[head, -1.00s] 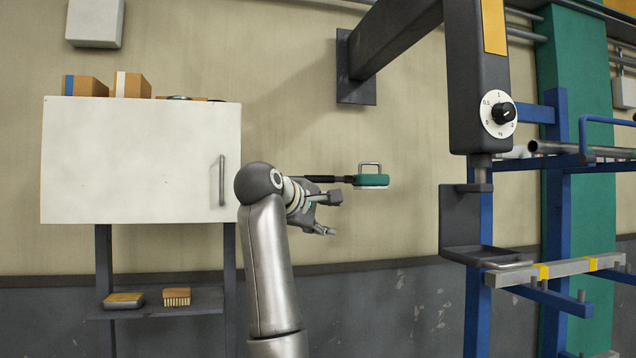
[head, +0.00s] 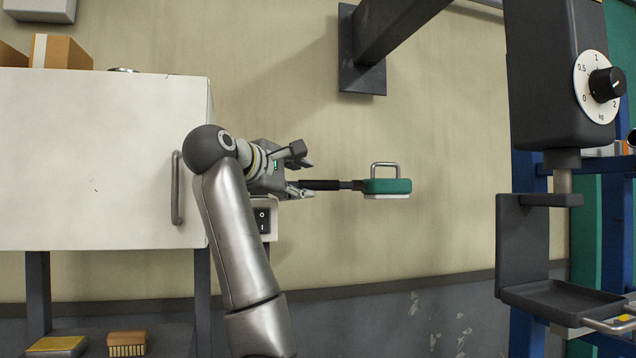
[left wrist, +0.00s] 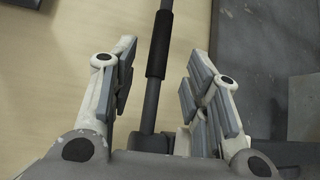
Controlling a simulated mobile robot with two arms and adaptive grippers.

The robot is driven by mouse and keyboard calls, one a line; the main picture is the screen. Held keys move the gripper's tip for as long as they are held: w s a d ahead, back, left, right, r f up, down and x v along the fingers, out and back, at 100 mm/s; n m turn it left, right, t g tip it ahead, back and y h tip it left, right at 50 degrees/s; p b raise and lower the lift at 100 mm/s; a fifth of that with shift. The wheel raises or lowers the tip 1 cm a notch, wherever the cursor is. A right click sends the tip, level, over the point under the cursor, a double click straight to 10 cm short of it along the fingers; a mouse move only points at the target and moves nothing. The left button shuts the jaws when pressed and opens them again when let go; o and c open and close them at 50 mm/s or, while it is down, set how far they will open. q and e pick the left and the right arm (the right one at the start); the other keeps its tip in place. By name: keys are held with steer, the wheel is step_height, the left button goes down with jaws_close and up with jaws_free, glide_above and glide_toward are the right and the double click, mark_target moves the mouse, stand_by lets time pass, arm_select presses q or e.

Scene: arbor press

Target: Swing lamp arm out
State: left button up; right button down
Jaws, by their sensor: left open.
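The lamp has a green head (head: 388,186) with a metal loop handle on top and a pale underside. Its thin arm with a black sleeve (head: 322,184) runs left behind my left gripper. My left gripper (head: 303,172) is open, one finger above the lamp arm and the other close to its level. In the left wrist view the lamp arm's black sleeve (left wrist: 160,45) runs between the two spread fingers (left wrist: 160,95). I see no finger closed on it. The arm's mounted end is hidden behind my gripper. My right gripper is not in view.
A white cabinet (head: 90,160) with a bar handle is at the left, with a switch box (head: 264,218) beside it. A dark hanging unit with a dial (head: 596,87) and a tray (head: 560,298) stand at the right.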

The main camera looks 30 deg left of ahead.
mark_target(315, 183)
arm_select(q)
steer(key=w+p, duration=0.1)
steer(key=w, duration=0.1)
steer(key=w+p, duration=0.1)
steer(key=w, duration=0.2)
steer(key=w+f+p, duration=0.1)
steer(key=w, duration=0.1)
steer(key=shift+w+a, duration=0.3)
steer(key=shift+w, duration=0.05)
steer(key=shift+w+f+p, duration=0.1)
steer(key=shift+w+p, duration=0.2)
steer(key=shift+w, duration=0.15)
jaws_close()
